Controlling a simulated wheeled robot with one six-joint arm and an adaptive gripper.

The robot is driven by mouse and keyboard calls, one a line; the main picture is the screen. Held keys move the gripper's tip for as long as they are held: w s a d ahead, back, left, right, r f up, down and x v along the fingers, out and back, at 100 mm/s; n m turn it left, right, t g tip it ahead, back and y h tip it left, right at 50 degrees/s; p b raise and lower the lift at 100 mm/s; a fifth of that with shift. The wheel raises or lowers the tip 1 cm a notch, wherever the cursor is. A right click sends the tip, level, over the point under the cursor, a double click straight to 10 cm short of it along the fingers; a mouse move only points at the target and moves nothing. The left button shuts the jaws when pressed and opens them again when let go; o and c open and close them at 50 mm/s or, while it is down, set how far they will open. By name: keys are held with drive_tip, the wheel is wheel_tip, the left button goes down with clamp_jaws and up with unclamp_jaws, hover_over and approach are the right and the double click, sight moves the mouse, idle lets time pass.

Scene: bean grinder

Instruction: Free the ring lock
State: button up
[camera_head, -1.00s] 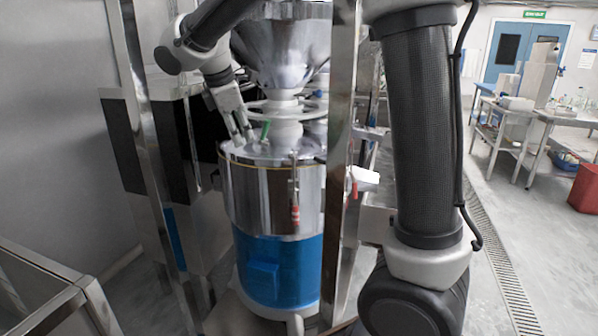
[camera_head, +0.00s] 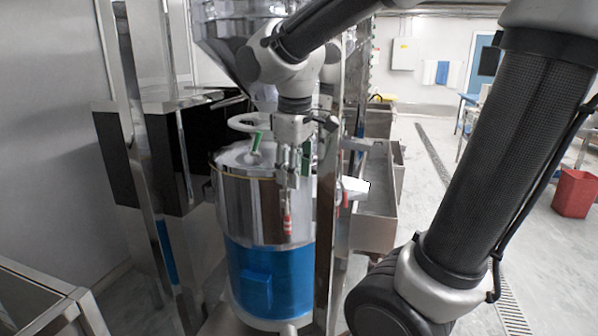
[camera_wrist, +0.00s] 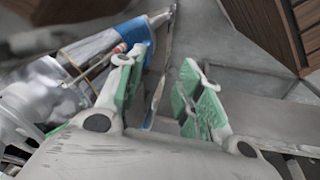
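The grinder has a steel drum (camera_head: 240,210) with a blue lower body (camera_head: 262,285). A pale ring (camera_head: 247,123) sits around the neck above its lid, and a green-handled lever (camera_head: 256,143) stands up on the lid. A red-handled latch (camera_head: 287,222) hangs on the drum's front right side. I cannot tell which part is the ring lock. My gripper (camera_head: 294,182) points down beside the drum's rim, over the latch's upper part. In the wrist view my gripper (camera_wrist: 166,62) has its green-padded fingers apart, with nothing visibly held. A red handle end (camera_wrist: 119,48) lies left of the left finger.
A steel hopper (camera_head: 232,42) stands above the drum. A steel post (camera_head: 326,220) rises close to the right of my gripper. A dark cabinet (camera_head: 165,150) stands to the left. A red bin (camera_head: 575,194) is on open floor at far right.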

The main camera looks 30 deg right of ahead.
drive_tip(key=shift+s+d+m, duration=0.3)
drive_tip(key=shift+s, duration=0.3)
